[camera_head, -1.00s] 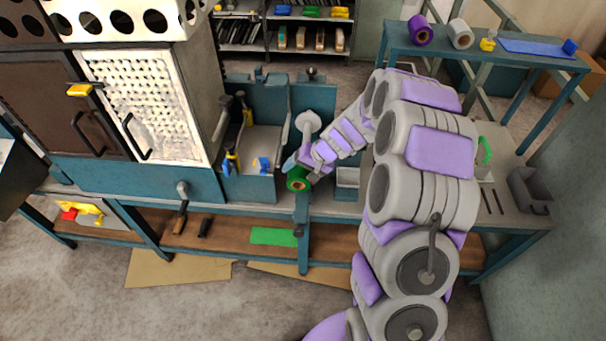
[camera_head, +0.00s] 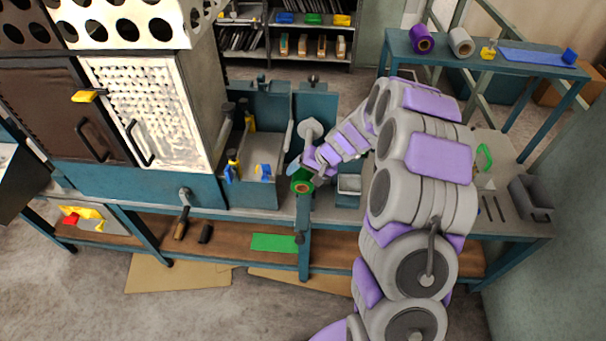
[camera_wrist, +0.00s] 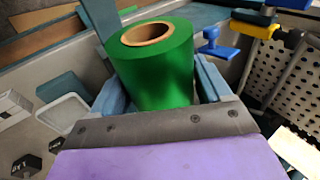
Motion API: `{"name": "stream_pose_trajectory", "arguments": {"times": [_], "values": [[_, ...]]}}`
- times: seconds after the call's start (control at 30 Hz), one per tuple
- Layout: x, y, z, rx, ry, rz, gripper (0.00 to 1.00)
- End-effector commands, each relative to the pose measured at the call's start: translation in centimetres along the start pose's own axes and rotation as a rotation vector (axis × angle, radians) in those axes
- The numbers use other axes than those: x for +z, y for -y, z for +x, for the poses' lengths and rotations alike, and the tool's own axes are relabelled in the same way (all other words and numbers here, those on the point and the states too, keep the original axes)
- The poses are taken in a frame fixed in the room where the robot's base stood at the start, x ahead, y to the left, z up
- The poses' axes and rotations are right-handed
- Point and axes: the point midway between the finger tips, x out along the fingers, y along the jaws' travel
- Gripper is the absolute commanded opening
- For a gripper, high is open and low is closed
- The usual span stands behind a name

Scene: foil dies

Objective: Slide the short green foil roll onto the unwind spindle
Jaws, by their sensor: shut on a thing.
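The short green foil roll (camera_head: 302,188) has a brown core. It shows at the front edge of the machine bench, its open core facing the head camera. My gripper (camera_head: 303,170) is shut on it. In the wrist view the green roll (camera_wrist: 155,75) stands between the two blue-grey fingers of my gripper (camera_wrist: 160,88), its core opening clear. A pale grey disc (camera_head: 310,128) shows on the blue machine frame behind my gripper. I cannot tell whether it belongs to the unwind spindle. No bare spindle shaft is clearly visible, and the roll appears apart from the disc.
A blue machine housing (camera_head: 262,190) with yellow and blue handled tools is left of my gripper. A small grey tray (camera_head: 349,184) is just right of it. A purple roll (camera_head: 422,40) and a grey roll (camera_head: 461,42) stand on the back right table.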

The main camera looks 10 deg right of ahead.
Motion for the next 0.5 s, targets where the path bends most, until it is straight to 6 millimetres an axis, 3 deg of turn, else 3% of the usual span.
{"name": "stream_pose_trajectory", "arguments": {"times": [0.5], "values": [[0.08,0.37,0.17,0.003,-0.002,-0.001,0.34]]}}
